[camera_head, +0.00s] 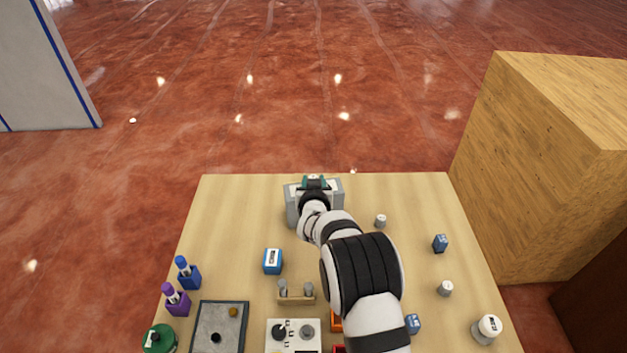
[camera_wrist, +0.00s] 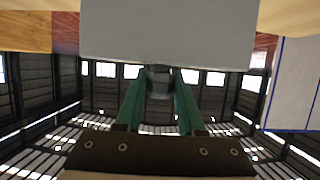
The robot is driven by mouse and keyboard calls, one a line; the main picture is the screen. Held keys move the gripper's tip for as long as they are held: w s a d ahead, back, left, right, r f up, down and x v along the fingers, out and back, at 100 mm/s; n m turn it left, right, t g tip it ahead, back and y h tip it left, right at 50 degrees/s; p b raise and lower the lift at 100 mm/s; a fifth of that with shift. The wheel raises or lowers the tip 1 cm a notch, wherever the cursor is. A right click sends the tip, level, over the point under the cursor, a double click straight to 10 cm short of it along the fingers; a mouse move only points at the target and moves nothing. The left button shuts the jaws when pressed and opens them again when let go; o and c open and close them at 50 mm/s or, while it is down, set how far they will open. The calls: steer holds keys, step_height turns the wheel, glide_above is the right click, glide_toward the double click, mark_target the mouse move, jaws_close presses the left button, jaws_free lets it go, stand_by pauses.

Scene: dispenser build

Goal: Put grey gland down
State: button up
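My gripper (camera_head: 314,181), with teal fingers, is at the grey box (camera_head: 291,205) near the far edge of the table. In the wrist view my gripper (camera_wrist: 160,80) is shut on a small dark grey cylindrical piece, the grey gland (camera_wrist: 159,84). The gland's end is against or just in front of the large light grey face of the box (camera_wrist: 165,35); I cannot tell whether it touches or is inserted. In the head view the gland is hidden by my gripper.
A wooden stand (camera_head: 297,300) holds two grey pieces. A blue block (camera_head: 272,261), a grey tray (camera_head: 222,325), a white panel with knobs (camera_head: 293,337) and small white-topped cylinders (camera_head: 380,220) stand about. The table's far left is clear. A tall wooden box (camera_head: 540,150) stands at right.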

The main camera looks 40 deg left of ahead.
steer(key=o, duration=0.3)
steer(key=shift+r, duration=0.1)
steer(key=v, duration=1.2)
steer(key=w+d+r+m+g+h, duration=0.1)
steer(key=w+d+r+m+h, duration=0.1)
steer(key=d, duration=0.7)
steer(key=w+d+r+m+g+h, duration=0.1)
steer(key=w+d+r+m+h, duration=0.15)
steer(key=d, duration=0.65)
steer(key=s+d+r+m+g+h, duration=0.1)
steer(key=s+d+m+g+h, duration=0.3)
steer(key=d, duration=0.7)
steer(key=s+d+m+g, duration=0.1)
steer(key=s+d+m, duration=0.1)
steer(key=s+d, duration=0.2)
steer(key=s+d+r+m+g, duration=0.1)
steer(key=s+d, duration=0.4)
steer(key=s, duration=0.5)
steer(key=s+d+m+g, duration=0.1)
steer(key=s+d+m, duration=0.2)
steer(key=s+d, duration=0.2)
steer(key=shift+s+r+g+y, duration=0.15)
steer(key=shift+s+g+y, duration=0.25)
steer(key=shift+s, duration=0.85)
